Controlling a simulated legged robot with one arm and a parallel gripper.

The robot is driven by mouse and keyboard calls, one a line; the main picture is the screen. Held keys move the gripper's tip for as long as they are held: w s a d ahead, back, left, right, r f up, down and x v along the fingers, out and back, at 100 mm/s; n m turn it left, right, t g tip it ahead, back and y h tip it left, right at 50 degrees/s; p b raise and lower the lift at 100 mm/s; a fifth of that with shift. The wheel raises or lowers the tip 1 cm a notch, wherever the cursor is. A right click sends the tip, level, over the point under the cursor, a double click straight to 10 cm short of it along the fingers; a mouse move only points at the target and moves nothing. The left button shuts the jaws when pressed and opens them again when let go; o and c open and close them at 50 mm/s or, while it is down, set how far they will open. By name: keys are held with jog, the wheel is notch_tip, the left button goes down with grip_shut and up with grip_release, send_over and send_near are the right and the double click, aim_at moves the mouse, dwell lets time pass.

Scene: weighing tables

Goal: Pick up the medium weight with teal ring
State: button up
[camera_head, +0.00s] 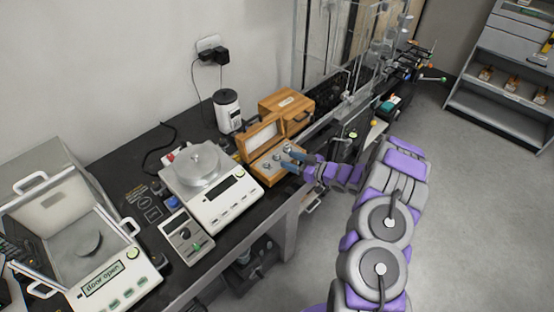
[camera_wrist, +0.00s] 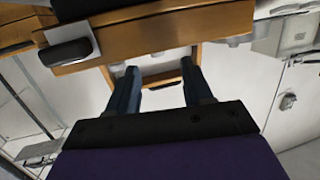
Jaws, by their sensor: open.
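An open wooden box (camera_head: 262,171) stands on the black table with its lid raised. Several small metal weights sit in a row inside it, among them a weight (camera_head: 267,166) at the near end. I cannot make out a teal ring on any of them, so I cannot tell which is the medium one. My gripper (camera_head: 289,159) is at the box's right side, its dark blue fingers reaching over the weights. In the wrist view, my gripper (camera_wrist: 160,78) has its fingers apart, with nothing seen held between them; wooden box parts (camera_wrist: 150,45) lie beyond the tips.
A balance with a round metal pan (camera_head: 215,185) stands left of the box. A closed wooden case (camera_head: 286,103) and a white cylindrical container (camera_head: 228,112) are behind it. A glass enclosure (camera_head: 325,50) rises at the back. An open-lidded instrument (camera_head: 75,245) is at the left.

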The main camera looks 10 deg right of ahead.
aim_at(278, 156)
jog(key=b+x, duration=0.1)
jog(key=x, duration=0.2)
jog(key=shift+w+a+f, duration=0.1)
jog(key=shift+a+f, duration=0.05)
jog(key=shift+a, duration=0.05)
jog(key=shift+w+b, duration=0.3)
jog(key=shift+w+d, duration=0.15)
jog(key=shift+w, duration=0.15)
jog(key=shift+a, duration=0.4)
jog(key=shift+c, duration=0.2)
jog(key=shift+a, duration=0.3)
jog(key=c, duration=0.3)
jog(key=shift+d+f, duration=0.1)
jog(key=shift+d, duration=0.25)
grip_shut()
